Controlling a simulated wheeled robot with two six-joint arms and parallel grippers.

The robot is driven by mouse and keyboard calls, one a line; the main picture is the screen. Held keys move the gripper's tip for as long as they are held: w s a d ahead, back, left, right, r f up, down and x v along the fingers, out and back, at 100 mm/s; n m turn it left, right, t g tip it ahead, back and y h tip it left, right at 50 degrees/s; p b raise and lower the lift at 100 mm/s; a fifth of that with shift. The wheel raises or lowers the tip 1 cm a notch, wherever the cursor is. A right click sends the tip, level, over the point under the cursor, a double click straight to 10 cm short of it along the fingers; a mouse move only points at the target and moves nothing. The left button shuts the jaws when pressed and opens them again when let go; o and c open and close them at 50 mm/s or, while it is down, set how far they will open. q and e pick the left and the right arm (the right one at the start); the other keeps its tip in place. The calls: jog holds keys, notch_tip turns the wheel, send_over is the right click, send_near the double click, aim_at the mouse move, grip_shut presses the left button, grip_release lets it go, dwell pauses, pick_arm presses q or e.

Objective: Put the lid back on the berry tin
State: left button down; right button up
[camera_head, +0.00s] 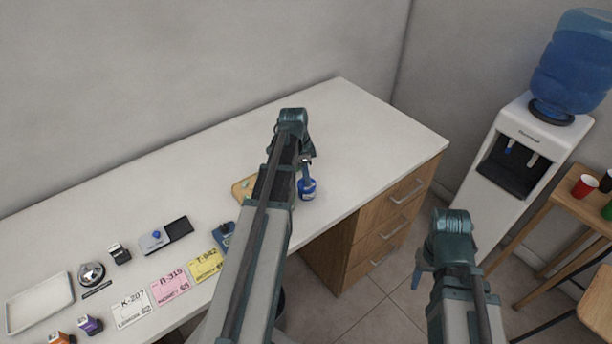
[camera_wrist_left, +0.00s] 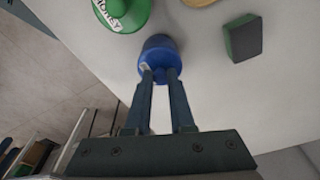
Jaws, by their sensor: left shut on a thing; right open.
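A small blue round tin with a pale label (camera_head: 307,190), seemingly the berry tin, stands on the counter near its front edge. My left gripper (camera_head: 305,174) is right above it, its fingers pointing down at the blue top. In the left wrist view the fingers (camera_wrist_left: 160,78) are shut on the blue lid (camera_wrist_left: 158,46). A bit of pale label shows beside them. Whether the lid sits on the rim or just above it, I cannot tell. My right gripper (camera_head: 419,277) is open and empty, in front of the counter over the floor.
A green tin labelled HONEY (camera_wrist_left: 122,10) stands close to the blue one. A dark green block (camera_wrist_left: 243,38) and a tan board (camera_head: 240,191) are nearby. Coloured cards (camera_head: 170,287) and a white tray (camera_head: 40,303) lie left. The counter's right end is clear.

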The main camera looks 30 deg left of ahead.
dwell(0.4)
pick_arm(q)
jog(key=shift+c, duration=1.1)
grip_release()
jog(key=shift+r, duration=0.1)
jog(key=shift+r+p, duration=3.45)
jog(key=shift+p, duration=0.05)
grip_shut()
jog(key=shift+f+b, duration=0.3)
